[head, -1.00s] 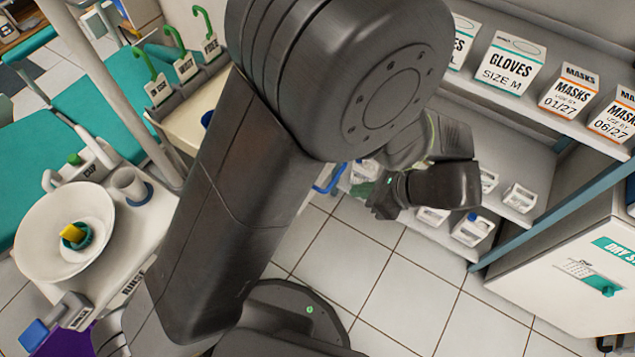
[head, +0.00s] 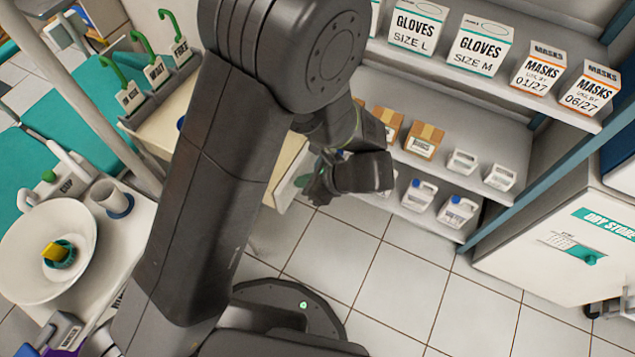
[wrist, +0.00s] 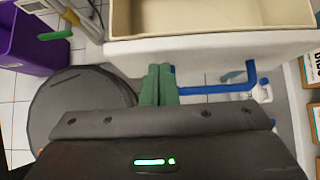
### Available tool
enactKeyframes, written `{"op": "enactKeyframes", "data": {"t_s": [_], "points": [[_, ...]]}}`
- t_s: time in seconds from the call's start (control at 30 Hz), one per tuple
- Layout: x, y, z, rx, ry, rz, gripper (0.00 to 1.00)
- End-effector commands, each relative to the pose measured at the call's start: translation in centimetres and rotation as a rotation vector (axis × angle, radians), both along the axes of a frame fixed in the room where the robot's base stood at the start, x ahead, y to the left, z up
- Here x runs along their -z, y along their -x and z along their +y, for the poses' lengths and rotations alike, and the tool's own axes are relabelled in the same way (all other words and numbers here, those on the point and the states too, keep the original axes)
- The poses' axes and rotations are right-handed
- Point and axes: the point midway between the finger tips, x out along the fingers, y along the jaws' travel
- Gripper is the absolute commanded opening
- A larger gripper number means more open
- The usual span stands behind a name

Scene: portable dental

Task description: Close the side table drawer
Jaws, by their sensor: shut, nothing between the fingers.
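The side table drawer (wrist: 235,48) shows in the wrist view as a white front with an empty-looking beige inside, and it stands open. Its blue handle (wrist: 215,90) sticks out from the front, to the right of my fingers. My gripper (wrist: 158,75) is shut and empty, its green fingertips at the white drawer front; I cannot tell whether they touch it. In the head view my gripper (head: 308,190) is beside the side table (head: 165,125), and my arm hides much of the table and drawer.
Shelves with glove boxes (head: 478,45), cartons and bottles stand at the back right. A white dry storage cabinet (head: 550,245) is at the right. A basin (head: 45,262) is at the left. Tiled floor (head: 390,280) is clear between.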

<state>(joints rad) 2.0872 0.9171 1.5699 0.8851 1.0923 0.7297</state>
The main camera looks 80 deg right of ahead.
Motion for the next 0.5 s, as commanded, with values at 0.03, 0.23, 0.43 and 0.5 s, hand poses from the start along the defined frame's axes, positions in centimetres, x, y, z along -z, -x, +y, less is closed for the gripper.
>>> {"op": "enactKeyframes", "data": {"t_s": [0.03,0.23,0.43,0.5], "points": [[-0.02,-0.23,-0.05,0.0,0.0,0.0,0.0],[-0.02,-0.4,-0.12,0.001,0.0,-0.001,0.0],[-0.01,-0.52,-0.15,0.0,0.0,-0.001,0.0],[-0.01,-1.09,-0.32,-0.002,0.001,-0.001,0.0]]}}
